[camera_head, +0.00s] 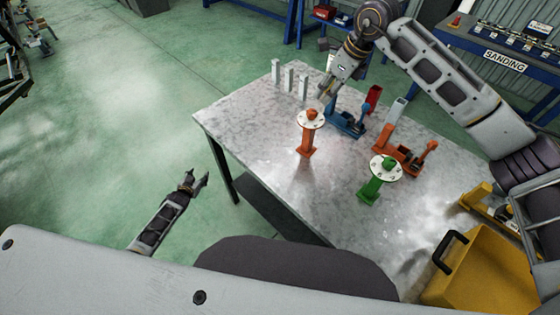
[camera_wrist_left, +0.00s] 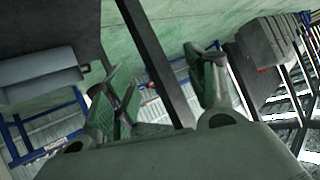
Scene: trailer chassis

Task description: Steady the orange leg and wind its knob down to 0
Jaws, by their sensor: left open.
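The orange leg (camera_head: 307,142) stands upright on the metal table, with a pale round dial (camera_head: 302,121) and an orange knob (camera_head: 312,113) on top. The dial's marks are too small to read. My right gripper (camera_head: 325,98) hangs just above and beside the knob, pointing down; whether it touches the knob or how wide its fingers are is unclear. My left gripper (camera_head: 196,181) is open and empty, off the table's left side and well away from the orange leg. Its spread fingers also show in the left wrist view (camera_wrist_left: 163,88), with nothing between them.
A green leg (camera_head: 371,187) with a similar dial stands nearer the front. Blue (camera_head: 345,124) and orange (camera_head: 401,158) clamp-like fixtures sit behind. A yellow bin (camera_head: 485,275) is at right. The table's left front is clear.

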